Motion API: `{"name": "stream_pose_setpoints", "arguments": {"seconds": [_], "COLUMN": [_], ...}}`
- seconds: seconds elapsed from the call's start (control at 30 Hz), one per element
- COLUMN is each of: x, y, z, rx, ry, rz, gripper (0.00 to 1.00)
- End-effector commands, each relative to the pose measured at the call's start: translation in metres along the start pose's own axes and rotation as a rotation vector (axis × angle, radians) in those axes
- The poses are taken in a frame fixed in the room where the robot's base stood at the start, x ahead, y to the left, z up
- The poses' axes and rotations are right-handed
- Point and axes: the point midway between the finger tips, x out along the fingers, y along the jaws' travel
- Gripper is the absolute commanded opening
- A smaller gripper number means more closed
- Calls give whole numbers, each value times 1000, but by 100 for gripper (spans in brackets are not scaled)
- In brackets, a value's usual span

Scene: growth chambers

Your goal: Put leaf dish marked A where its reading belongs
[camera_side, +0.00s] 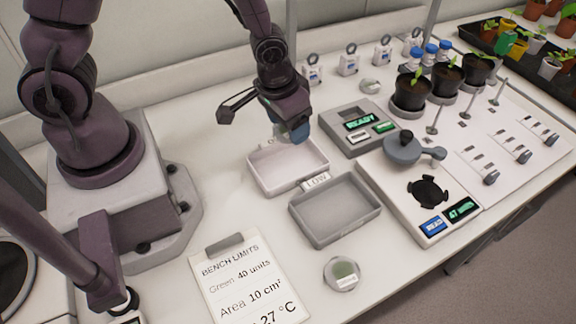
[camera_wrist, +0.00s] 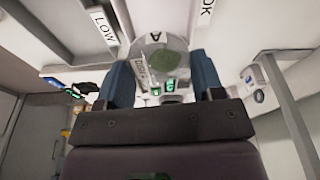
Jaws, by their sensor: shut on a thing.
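My gripper (camera_side: 291,131) hangs over the right part of the pale tray (camera_side: 262,179). In the wrist view my gripper (camera_wrist: 163,82) has its two blue fingers shut on a clear round dish marked A (camera_wrist: 160,52), which holds a green leaf piece. In the side view the held dish is mostly hidden by the fingers. A grey tray (camera_side: 335,235) lies in front of the pale one. A LOW label (camera_side: 317,181) stands where the two trays meet. The wrist view shows a LOW label (camera_wrist: 104,27) at left and an OK label (camera_wrist: 206,10) at right.
A limits card (camera_side: 240,278) reads Green 40 units, Area 10 cm². The reader (camera_side: 405,205) shows 47 beside a blue READ button. A grey READY device (camera_side: 345,119) stands behind. Another leaf dish (camera_side: 341,274) lies in front. Potted seedlings (camera_side: 411,92) stand at back right.

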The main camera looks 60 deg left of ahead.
Motion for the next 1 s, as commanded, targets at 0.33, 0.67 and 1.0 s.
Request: {"name": "stream_pose_setpoints", "arguments": {"seconds": [0.33,0.67,1.0], "x": [43,77,93], "y": [0,0,0], "z": [10,16,19], "rx": [1,0,0], "ry": [-6,-4,1], "rz": [-2,-1,0], "gripper": [37,37,37]}}
